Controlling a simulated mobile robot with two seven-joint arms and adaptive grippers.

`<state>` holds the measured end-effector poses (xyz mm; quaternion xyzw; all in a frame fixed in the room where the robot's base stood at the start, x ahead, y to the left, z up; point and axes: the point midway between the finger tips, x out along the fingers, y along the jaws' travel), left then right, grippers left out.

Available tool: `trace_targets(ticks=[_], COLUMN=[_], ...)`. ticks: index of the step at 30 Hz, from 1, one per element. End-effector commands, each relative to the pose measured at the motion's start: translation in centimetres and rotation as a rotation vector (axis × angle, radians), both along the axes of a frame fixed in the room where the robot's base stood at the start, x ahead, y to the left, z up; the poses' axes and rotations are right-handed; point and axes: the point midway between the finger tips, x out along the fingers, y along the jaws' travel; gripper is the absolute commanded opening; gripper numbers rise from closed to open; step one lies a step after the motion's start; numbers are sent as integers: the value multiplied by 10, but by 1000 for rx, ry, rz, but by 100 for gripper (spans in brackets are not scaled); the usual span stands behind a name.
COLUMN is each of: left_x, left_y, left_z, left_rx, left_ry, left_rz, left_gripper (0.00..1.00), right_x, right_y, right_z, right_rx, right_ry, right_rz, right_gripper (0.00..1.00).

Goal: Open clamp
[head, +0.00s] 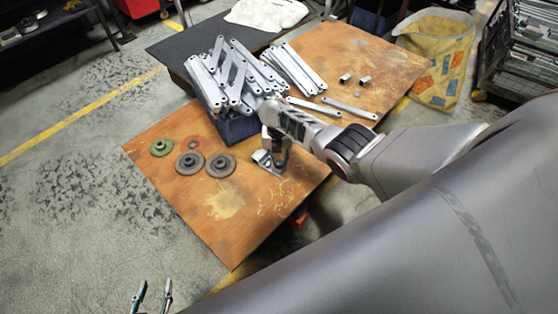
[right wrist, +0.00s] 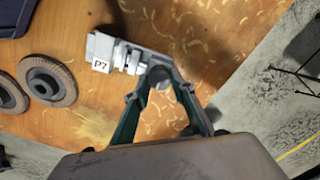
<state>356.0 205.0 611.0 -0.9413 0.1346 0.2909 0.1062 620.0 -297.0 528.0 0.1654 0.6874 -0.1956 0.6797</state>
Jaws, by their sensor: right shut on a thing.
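The clamp is a small silver metal device labelled P7 on the wooden table. It shows in the head view (head: 262,159) and, larger, in the right wrist view (right wrist: 104,49). My right gripper (right wrist: 158,78) is shut on the clamp's end part, which sits between its fingertips; the fingers hide some of it. In the head view my right gripper (head: 276,162) points down at the clamp and partly covers it. My left gripper (head: 153,290) is at the bottom edge of the head view, fingers apart and empty, well away from the clamp.
Grinding discs (head: 220,166) lie left of the clamp. A blue bin (head: 239,130) heaped with galvanized brackets (head: 232,75) stands behind it. More loose brackets (head: 300,68) lie on the back wooden surface. A yellow bag (head: 437,50) is at the back right. The table's front part is clear.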

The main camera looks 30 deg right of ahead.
Motion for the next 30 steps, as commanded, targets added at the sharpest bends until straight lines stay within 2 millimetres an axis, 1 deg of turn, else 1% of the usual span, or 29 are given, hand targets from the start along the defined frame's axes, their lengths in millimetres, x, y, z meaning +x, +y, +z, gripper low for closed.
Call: trace_targets(ticks=[6,17,18,19,20,30], left_x=[-1,-1,-1,-1,-1,-1], left_y=[0,0,0,0,0,2], left_z=[0,-1,-1,-1,-1,0], left_rx=[0,0,0,0,0,4], left_ry=[1,2,2,2,2,0], left_rz=[-1,-1,-1,-1,-1,0], left_gripper=[36,36,36,36,36,36], right_x=[-1,-1,-1,-1,-1,0], right_y=[2,2,2,2,2,0], right_z=[-1,-1,-1,-1,-1,0], right_rx=[4,3,3,3,3,1], right_ry=[1,1,1,1,1,0], right_rz=[31,33,33,33,33,32], right_gripper=[3,3,32,40,42,42])
